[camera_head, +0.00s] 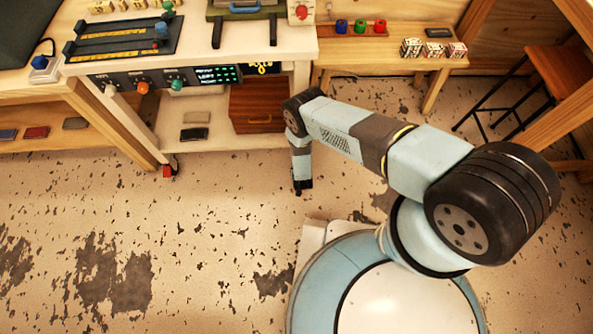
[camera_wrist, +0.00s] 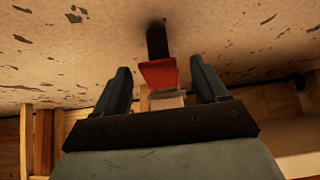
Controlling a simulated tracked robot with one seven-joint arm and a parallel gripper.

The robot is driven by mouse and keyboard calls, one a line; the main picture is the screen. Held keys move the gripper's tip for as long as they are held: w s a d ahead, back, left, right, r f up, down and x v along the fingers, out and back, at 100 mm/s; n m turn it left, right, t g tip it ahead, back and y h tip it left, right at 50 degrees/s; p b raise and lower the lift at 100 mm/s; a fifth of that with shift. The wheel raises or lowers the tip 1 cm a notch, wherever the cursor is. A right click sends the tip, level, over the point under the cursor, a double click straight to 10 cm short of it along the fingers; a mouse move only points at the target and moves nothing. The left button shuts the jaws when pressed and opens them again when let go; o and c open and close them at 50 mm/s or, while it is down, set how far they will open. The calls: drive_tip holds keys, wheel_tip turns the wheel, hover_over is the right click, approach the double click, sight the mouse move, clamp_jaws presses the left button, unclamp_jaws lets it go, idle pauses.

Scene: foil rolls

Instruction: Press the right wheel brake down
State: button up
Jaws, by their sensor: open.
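The workbench cart (camera_head: 217,50) stands at the top of the head view. Its left front wheel, with a red brake (camera_head: 168,170), shows there; the right wheel is hidden behind my arm. In the wrist view the red right brake tab (camera_wrist: 158,73) is just ahead, near the middle, against a black wheel (camera_wrist: 157,40). My gripper (camera_head: 302,186) points down close to the floor by the cart's right leg. It is open and empty. In the wrist view its fingers flank the red tab left and right, with gaps. I cannot tell whether they touch it.
A wooden drawer box (camera_head: 257,107) sits on the cart's lower shelf. A side table (camera_head: 390,50) with small cups and dice stands to the right, and a dark stool (camera_head: 560,72) farther right. The worn floor (camera_head: 190,250) in front of the cart is clear.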

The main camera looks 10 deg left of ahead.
drive_tip(key=v, duration=1.3)
drive_tip(key=shift+s+r, duration=0.25)
drive_tip(key=shift+w, duration=0.1)
